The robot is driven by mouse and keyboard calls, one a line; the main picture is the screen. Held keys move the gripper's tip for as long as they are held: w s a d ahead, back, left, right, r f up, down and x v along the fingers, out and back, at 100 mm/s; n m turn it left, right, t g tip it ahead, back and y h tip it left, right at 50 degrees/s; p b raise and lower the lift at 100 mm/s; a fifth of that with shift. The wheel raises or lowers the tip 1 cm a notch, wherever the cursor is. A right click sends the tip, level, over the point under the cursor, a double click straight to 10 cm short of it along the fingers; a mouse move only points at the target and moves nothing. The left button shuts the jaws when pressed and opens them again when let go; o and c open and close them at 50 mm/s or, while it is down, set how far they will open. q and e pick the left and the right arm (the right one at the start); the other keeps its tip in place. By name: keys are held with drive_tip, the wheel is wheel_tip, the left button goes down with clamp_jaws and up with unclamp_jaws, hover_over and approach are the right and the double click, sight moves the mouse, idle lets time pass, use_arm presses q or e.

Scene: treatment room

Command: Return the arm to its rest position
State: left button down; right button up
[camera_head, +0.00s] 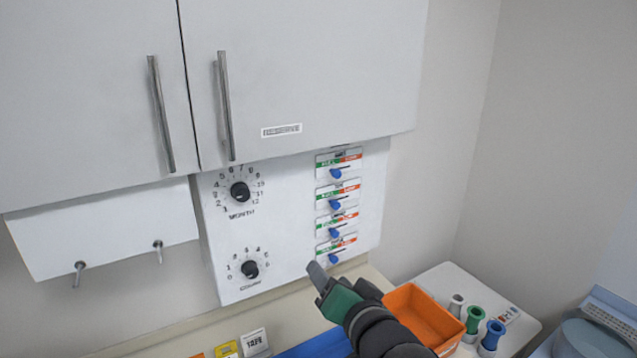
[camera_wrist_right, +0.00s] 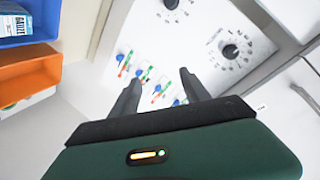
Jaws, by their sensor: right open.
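My right gripper (camera_head: 325,279) reaches up from the bottom of the head view, just below the white control panel (camera_head: 288,240). Its fingers point up and left toward the lowest slider switch. In the right wrist view the two dark fingers (camera_wrist_right: 160,92) stand apart with nothing between them. The panel's slider switches and dials show beyond the fingertips, and the gripper appears apart from the panel. My left gripper is not in view.
White cabinets (camera_head: 300,70) with bar handles hang above the panel. Two metal pegs (camera_head: 158,250) stick out at left. Small labelled boxes (camera_head: 254,342) stand at the bottom.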

drive_tip(key=s+d+f+g+h, duration=0.3)
drive_tip(key=d+f+h, duration=0.1)
drive_tip(key=d+f, duration=0.75)
drive_tip(key=s+d+f+n+g, duration=0.1)
drive_tip(key=s+d+f+g, duration=0.1)
drive_tip(key=s+f, duration=0.3)
drive_tip(key=s+d+f+n+g+h, duration=0.1)
drive_tip(key=s+d+f+g, duration=0.2)
drive_tip(key=s+f, duration=0.3)
drive_tip(key=s+d+f+n+g+h+b, duration=0.1)
drive_tip(key=s+d+f+g, duration=0.2)
drive_tip(key=f, duration=0.5)
drive_tip(key=s+d, duration=0.1)
drive_tip(key=s, duration=0.1)
drive_tip(key=shift+s+d, duration=0.2)
drive_tip(key=shift+s, duration=0.2)
drive_tip(key=shift+f, duration=0.1)
